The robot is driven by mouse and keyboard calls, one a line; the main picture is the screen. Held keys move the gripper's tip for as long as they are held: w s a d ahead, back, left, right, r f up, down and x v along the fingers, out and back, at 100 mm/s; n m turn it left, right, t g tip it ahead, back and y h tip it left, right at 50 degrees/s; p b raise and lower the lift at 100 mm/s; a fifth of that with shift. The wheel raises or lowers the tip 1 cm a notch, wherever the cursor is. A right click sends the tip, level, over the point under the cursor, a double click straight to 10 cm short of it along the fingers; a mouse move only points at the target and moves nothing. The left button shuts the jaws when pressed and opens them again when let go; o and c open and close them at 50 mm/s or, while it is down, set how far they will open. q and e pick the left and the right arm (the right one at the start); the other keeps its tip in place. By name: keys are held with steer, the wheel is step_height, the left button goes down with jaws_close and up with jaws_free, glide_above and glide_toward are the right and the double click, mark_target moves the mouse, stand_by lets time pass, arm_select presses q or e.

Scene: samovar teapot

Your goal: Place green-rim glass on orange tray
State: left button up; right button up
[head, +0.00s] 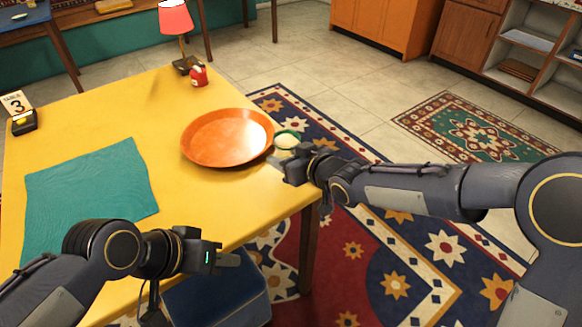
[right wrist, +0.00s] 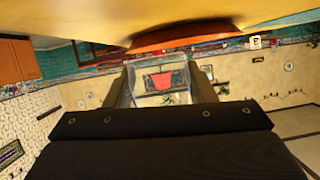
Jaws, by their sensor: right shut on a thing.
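The green-rim glass (head: 287,140) is at the right of the orange tray (head: 228,138), near the table's right edge. Its round green rim and pale inside show in the head view; its lower part is hidden. My right gripper (head: 281,161) is shut on it. In the right wrist view, the clear glass (right wrist: 152,99) sits between the two fingers (right wrist: 165,88), and the tray (right wrist: 185,36) shows beyond. The tray looks empty. I cannot tell whether the glass touches the table. My left gripper (head: 228,259) is over the table's near edge, away from the glass; its jaw opening is unclear.
The yellow table (head: 140,105) has a teal cloth (head: 90,185) at left. A red lamp (head: 176,20), a small red object (head: 198,76) and a table-number card (head: 16,103) stand toward the back and left. A dark blue seat (head: 220,292) is below the near edge.

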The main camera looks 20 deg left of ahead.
steer(key=shift+w+d+f+b, duration=0.15)
steer(key=shift+f+b, duration=0.1)
steer(key=shift+f, duration=0.7)
steer(key=shift+w+d+f+b, duration=0.15)
steer(key=shift+f+b, duration=0.1)
steer(key=shift+f, duration=0.7)
steer(key=shift+f, duration=0.2)
steer(key=o, duration=1)
steer(key=shift+r, duration=0.1)
steer(key=shift+d+r, duration=0.1)
steer(key=shift+d, duration=0.05)
steer(key=p+v, duration=0.1)
steer(key=v, duration=0.6)
steer(key=shift+d+r, duration=0.2)
steer(key=shift+d, duration=0.05)
